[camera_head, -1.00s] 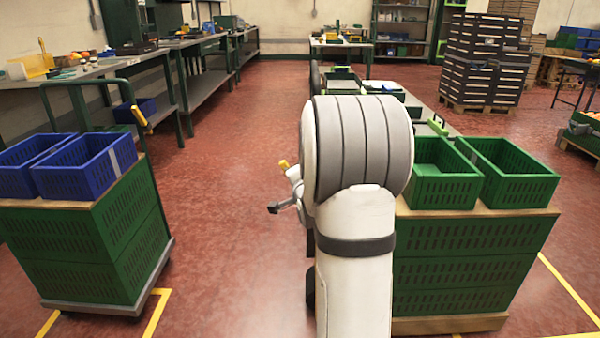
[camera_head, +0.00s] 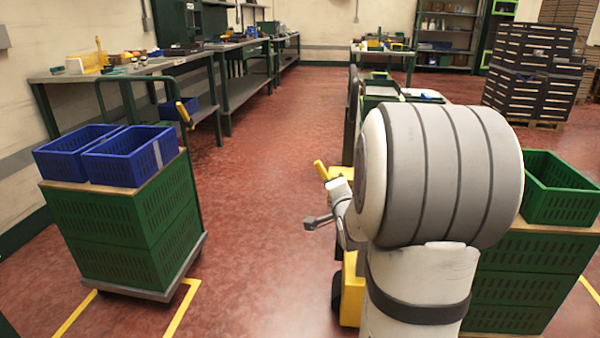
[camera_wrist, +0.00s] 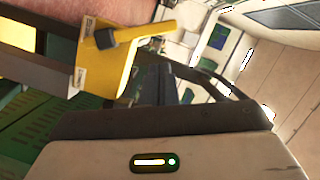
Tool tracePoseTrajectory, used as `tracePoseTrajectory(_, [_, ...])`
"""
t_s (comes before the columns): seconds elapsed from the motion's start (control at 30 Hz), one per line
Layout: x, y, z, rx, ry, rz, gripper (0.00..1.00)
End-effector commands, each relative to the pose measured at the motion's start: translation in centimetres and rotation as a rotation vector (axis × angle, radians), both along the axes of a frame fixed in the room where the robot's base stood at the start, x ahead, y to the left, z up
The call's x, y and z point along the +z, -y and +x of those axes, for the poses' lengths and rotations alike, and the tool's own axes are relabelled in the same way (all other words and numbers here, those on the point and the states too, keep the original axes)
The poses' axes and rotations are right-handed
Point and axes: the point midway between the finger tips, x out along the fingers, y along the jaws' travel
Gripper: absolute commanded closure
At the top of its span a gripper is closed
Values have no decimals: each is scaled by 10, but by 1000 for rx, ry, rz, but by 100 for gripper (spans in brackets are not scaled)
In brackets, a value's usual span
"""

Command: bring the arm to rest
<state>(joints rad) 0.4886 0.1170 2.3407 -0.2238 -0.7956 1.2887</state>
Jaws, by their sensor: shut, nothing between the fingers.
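My arm stands in the right half of the head view, its large white and grey joint bent in front of the green crates. In the wrist view the dark fingers of my gripper (camera_wrist: 173,82) are together and empty, at the top middle of the white and dark gripper body.
Two blue crates (camera_head: 125,160) sit on a stack of green crates (camera_head: 115,240) on a trolley at left. A green crate (camera_head: 560,190) stands on a stack at right, partly behind my arm. Workbenches (camera_head: 150,70) line the left wall. Red floor between is clear.

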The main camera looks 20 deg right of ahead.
Motion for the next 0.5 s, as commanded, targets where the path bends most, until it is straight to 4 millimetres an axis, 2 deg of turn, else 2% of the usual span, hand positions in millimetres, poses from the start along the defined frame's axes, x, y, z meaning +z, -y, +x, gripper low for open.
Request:
tracePoseTrajectory(0.13, [1,-1,0,0,-3,-2,100])
tracePoseTrajectory(0.23, [13,-6,-1,7,-35,-19,100])
tracePoseTrajectory(0.37, [43,-27,-7,34,-156,-81,100])
tracePoseTrajectory(0.5, [79,-59,-24,101,-353,-183,100])
